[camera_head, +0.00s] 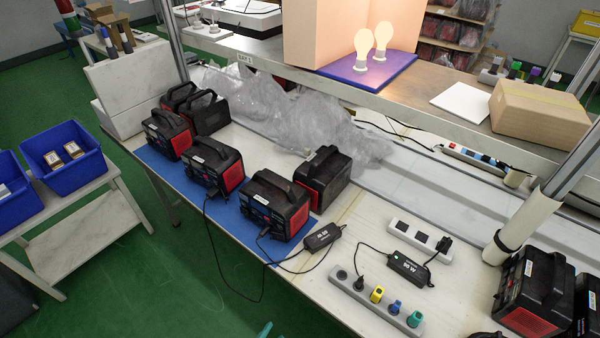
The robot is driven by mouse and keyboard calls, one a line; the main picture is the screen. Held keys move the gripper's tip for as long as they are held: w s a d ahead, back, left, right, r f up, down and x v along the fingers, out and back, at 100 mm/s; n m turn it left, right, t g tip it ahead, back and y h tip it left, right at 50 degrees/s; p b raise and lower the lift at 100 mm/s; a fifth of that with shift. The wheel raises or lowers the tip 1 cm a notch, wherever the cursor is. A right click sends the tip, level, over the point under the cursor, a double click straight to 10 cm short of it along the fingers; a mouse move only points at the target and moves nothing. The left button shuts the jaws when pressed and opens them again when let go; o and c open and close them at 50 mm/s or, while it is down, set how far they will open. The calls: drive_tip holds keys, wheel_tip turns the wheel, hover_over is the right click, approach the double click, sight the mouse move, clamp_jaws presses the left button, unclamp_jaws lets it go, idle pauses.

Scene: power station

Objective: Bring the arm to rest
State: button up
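My gripper is not clearly in view in the head view. A small teal shape (265,331) pokes in at the bottom edge, and I cannot tell what it is. The workbench (335,285) fills the middle of the view. Several black and red power stations stand on its blue mat, among them a near one (275,206) with a cable.
Two power strips (375,297) (419,240) and two black adapters (322,237) (408,268) lie on the bench. More power stations (535,290) stand at right. A pole (524,222) rises there. A shelf (400,98) holds lit bulbs and a cardboard box (538,115). Green floor (150,270) is open at left.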

drive_tip(key=s+d+m+g+y, duration=0.1)
drive_tip(key=s+d+m+y, duration=0.35)
drive_tip(key=s+m, duration=0.55)
drive_tip(key=s+r+m+t+y, duration=0.1)
drive_tip(key=s+r+m, duration=0.4)
drive_tip(key=r, duration=0.3)
drive_tip(key=shift+d+r+m+t, duration=0.2)
drive_tip(key=shift+m+t, duration=0.1)
drive_tip(key=shift+t, duration=0.1)
drive_tip(key=s+d+r+m+t, duration=0.1)
drive_tip(key=r+m, duration=0.2)
drive_tip(key=r, duration=0.1)
drive_tip(key=s+d+r+m+t, duration=0.1)
drive_tip(key=r+m, duration=0.1)
drive_tip(key=r, duration=0.2)
drive_tip(key=s+d+r+m+t+h, duration=0.1)
drive_tip(key=r+m, duration=0.2)
drive_tip(key=r, duration=0.1)
drive_tip(key=shift+d+r+m, duration=0.25)
drive_tip(key=shift+m, duration=0.05)
drive_tip(key=c, duration=0.3)
drive_tip(key=shift+d+r, duration=0.1)
drive_tip(key=shift+r, duration=0.2)
drive_tip(key=c, duration=0.3)
